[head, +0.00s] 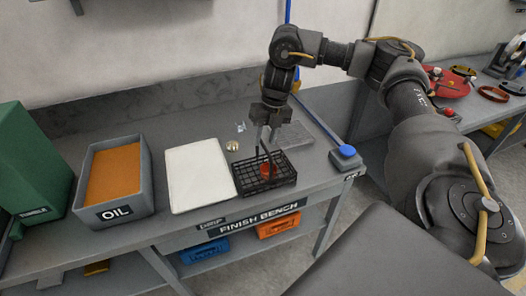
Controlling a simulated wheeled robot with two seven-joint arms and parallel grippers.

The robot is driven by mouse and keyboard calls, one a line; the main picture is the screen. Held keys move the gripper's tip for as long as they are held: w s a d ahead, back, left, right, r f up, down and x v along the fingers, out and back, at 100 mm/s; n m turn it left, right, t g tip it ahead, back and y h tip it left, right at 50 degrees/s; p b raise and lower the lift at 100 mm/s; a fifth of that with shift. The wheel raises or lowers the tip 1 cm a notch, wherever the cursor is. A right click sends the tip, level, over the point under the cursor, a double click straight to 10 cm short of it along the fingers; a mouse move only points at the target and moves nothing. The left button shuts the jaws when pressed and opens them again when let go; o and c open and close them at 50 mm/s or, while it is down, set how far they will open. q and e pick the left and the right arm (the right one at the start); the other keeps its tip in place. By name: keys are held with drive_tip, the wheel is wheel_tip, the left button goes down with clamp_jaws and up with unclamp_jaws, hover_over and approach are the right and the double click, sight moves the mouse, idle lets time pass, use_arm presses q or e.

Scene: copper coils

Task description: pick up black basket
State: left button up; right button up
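The black basket (284,182) sits on the grey finish bench, near its front edge. It is a low mesh tray, and a reddish-orange coil (268,171) lies inside it. My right gripper (266,152) points down over the basket, with its thin dark fingers at or just above the basket's far part. The fingers blend with the dark mesh, so I cannot tell whether they touch it, or how far apart they are. My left gripper is not in view.
A white board (197,175) lies left of the basket, then a grey OIL bin (146,170) and a green box (32,160). A grey block (290,135) lies behind the basket. A blue-topped item (346,152) stands at the bench's right end.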

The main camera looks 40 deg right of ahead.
drive_tip(key=f, duration=0.2)
drive_tip(key=a+f, duration=0.1)
drive_tip(key=f, duration=0.2)
drive_tip(key=shift+a+p, duration=0.1)
drive_tip(key=shift+p, duration=0.2)
clamp_jaws()
